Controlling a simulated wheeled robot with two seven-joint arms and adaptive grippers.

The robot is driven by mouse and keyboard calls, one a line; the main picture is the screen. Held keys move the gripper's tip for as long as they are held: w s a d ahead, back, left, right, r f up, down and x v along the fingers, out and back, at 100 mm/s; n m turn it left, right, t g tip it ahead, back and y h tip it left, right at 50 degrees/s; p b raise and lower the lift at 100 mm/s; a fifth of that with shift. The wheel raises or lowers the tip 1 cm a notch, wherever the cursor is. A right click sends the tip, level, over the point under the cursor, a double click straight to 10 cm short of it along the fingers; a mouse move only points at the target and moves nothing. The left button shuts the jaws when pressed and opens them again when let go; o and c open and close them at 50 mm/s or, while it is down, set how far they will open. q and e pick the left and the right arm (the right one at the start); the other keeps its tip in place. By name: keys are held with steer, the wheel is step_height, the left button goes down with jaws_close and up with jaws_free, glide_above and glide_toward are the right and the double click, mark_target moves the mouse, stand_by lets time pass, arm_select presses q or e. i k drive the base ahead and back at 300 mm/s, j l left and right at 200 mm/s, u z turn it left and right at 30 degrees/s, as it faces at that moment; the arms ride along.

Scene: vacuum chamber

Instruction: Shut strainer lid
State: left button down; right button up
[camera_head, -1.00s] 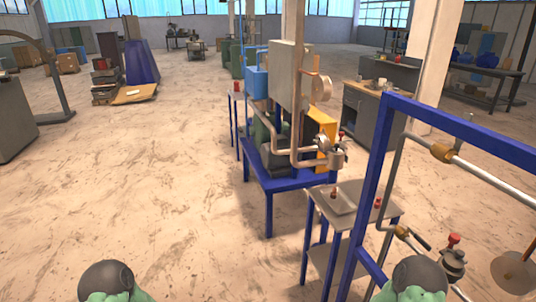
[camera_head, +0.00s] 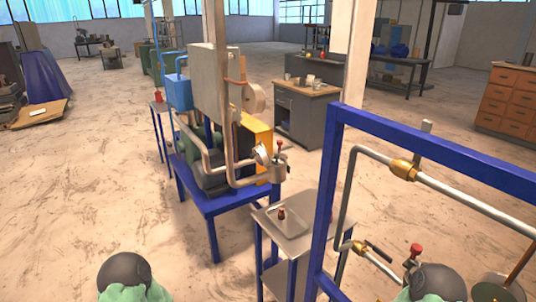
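A small steel strainer-like pot (camera_head: 278,173) sits at the end of the pipework on the blue pump stand, ahead of me and near the middle of the head view. A round metal piece (camera_head: 262,154) stands up beside its top and may be its lid; it is too small to tell for certain. Neither of my grippers is in view. Only rounded dark and green parts of my arms show at the bottom edge.
The blue pump stand (camera_head: 213,207) holds a large grey box (camera_head: 213,85). A small side table (camera_head: 299,214) with a tray (camera_head: 287,224) stands in front. A blue frame with pipes (camera_head: 329,190) blocks the right.

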mark_target(260, 154)
steer(key=i+j+z, duration=0.25)
steer(key=z, duration=0.25)
steer(key=i+j+z, duration=0.2)
steer(key=j+z, duration=0.25)
steer(key=i+j+z, duration=0.1)
steer(key=j, duration=0.4)
steer(key=i+j+z, duration=0.1)
steer(key=j, duration=0.45)
steer(key=i+j+z, duration=0.1)
steer(key=i+j, duration=0.15)
steer(key=j, duration=0.3)
steer(key=i+j+z, duration=0.1)
steer(key=j, duration=0.4)
steer(key=j+z, duration=0.1)
steer(key=j, duration=0.45)
steer(key=i, duration=0.05)
